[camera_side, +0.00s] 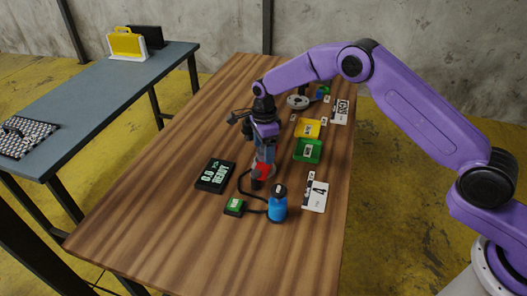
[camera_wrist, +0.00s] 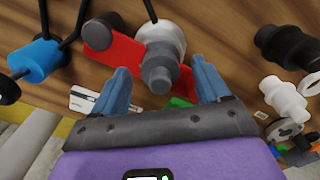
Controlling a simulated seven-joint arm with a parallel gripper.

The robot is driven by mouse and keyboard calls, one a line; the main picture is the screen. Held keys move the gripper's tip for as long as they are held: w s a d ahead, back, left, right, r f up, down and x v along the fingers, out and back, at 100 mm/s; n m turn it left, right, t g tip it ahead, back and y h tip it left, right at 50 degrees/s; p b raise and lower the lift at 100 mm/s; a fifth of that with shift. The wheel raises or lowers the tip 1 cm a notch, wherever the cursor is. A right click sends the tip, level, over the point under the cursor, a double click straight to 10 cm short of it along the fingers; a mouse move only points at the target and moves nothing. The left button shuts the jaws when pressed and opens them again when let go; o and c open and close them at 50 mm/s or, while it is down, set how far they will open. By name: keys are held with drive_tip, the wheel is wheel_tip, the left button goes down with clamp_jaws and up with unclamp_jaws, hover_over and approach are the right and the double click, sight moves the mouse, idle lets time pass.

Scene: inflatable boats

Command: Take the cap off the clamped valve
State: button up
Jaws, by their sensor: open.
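The clamped valve has a white round base (camera_wrist: 176,30) and a grey stepped cap (camera_wrist: 159,74) pointing toward the wrist camera. A red clamp piece (camera_wrist: 122,55) lies against it, with a dark grey round knob (camera_wrist: 99,34) at its left end. In the side view the red piece (camera_side: 263,169) shows just below my gripper (camera_side: 264,157). My gripper (camera_wrist: 160,72) is open, with one blue finger on each side of the cap. Gaps show between the fingers and the cap, so it is not gripped. The side view hides the cap behind the gripper.
Black (camera_wrist: 288,46) and white (camera_wrist: 284,95) fittings show right of the gripper.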

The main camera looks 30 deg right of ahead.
drive_tip(key=c, duration=1)
drive_tip(key=shift+c, duration=0.2)
